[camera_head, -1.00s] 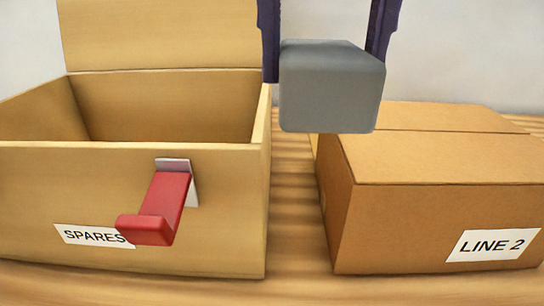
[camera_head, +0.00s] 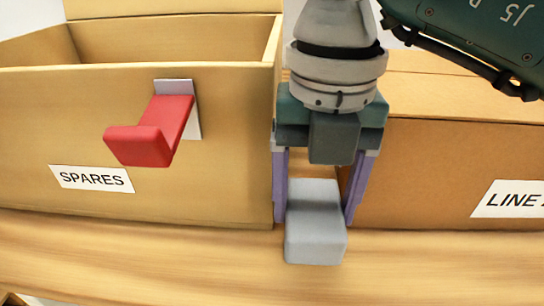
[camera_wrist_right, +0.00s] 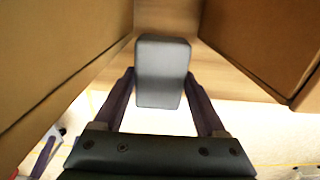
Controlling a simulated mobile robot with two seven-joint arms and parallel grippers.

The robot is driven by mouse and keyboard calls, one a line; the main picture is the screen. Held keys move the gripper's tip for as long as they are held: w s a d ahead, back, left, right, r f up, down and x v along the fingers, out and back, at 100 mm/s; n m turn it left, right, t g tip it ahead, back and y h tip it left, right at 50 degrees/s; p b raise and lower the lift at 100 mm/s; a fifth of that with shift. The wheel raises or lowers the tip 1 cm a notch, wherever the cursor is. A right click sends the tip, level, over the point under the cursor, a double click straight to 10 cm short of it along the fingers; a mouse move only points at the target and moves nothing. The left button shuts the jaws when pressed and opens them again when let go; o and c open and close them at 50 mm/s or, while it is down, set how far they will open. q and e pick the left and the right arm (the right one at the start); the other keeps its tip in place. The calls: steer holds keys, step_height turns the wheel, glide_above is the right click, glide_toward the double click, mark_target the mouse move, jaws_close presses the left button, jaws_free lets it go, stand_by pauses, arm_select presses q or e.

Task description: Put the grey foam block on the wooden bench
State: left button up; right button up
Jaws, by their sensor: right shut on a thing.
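The grey foam block (camera_head: 316,236) is held between the two purple fingers of my right gripper (camera_head: 315,215), which is shut on it. The block is low at the gap between the SPARES box and the LINE 2 carton, over the front part of the wooden bench (camera_head: 150,240). I cannot tell whether its underside touches the bench. In the right wrist view the block (camera_wrist_right: 162,70) sits between the fingertips, with bench wood behind it.
An open-lidded box marked SPARES (camera_head: 220,150), with a red handle-like hook (camera_head: 150,130) jutting forward, stands close on the left. A closed carton marked LINE 2 (camera_head: 430,170) stands close on the right. A narrow gap lies between them; the front strip of bench is clear.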

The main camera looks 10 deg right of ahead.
mark_target(312, 224)
steer(key=shift+f+b, duration=0.35)
steer(key=shift+f, duration=1.65)
steer(key=shift+f, duration=0.1)
steer(key=o, duration=1.3)
steer(key=shift+c, duration=0.2)
steer(key=shift+r, duration=0.25)
step_height(312, 224, up, 12)
steer(key=shift+f+p, duration=0.1)
steer(key=shift+p, duration=0.75)
